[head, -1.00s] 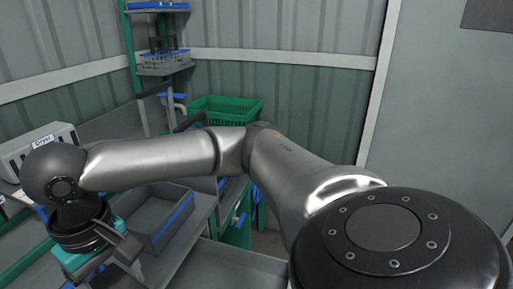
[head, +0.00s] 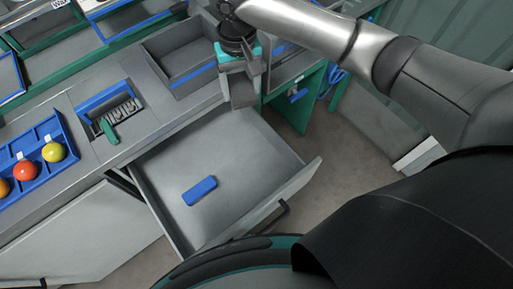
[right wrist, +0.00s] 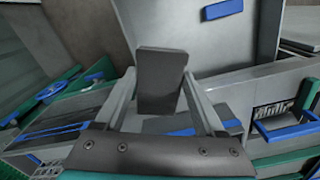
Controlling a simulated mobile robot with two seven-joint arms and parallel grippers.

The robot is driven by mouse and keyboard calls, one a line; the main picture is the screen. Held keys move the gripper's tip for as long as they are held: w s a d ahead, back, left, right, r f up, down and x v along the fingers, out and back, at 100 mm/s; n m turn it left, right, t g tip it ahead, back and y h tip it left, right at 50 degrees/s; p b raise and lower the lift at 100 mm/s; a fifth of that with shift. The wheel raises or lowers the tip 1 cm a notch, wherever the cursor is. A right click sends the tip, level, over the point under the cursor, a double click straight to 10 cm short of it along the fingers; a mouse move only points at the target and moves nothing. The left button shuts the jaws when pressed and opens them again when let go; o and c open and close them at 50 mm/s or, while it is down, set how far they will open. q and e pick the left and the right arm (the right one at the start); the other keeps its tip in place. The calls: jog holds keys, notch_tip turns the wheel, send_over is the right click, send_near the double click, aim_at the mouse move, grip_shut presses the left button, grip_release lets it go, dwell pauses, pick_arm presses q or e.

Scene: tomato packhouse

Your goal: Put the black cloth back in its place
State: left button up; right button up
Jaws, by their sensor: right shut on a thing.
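A dark grey, flat, folded-looking piece, which I take to be the black cloth (right wrist: 161,78), stands between the fingers of my right gripper (right wrist: 160,98) in the right wrist view. In the head view my right gripper (head: 246,75) is at the top middle, shut on the cloth (head: 242,94), beside the back right corner of an open drawer (head: 225,147). The drawer holds only a blue block (head: 200,190); the block also shows in the right wrist view (right wrist: 222,9). My left gripper is out of view.
A grey tray with a blue edge (head: 172,50) is left of the gripper. A blue-framed holder (head: 105,100) with a green-handled item (head: 110,131) sits on the counter. A blue tray (head: 38,135) holds several tomatoes. The drawer front (head: 262,222) juts over the floor.

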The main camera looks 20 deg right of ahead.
notch_tip(320, 180, down, 11)
jog(key=s+a+p, duration=0.1)
jog(key=s, duration=0.1)
jog(key=p, duration=0.1)
send_over(253, 175)
notch_tip(253, 175, down, 10)
notch_tip(253, 175, down, 5)
jog(key=b, duration=0.5)
jog(key=shift+r, duration=0.15)
jog(key=shift+w+f+b, duration=0.1)
jog(key=shift+f+b, duration=1)
jog(key=shift+f, duration=0.55)
jog(key=shift+f, duration=0.45)
jog(key=o, duration=1.3)
jog(key=shift+c, duration=1.1)
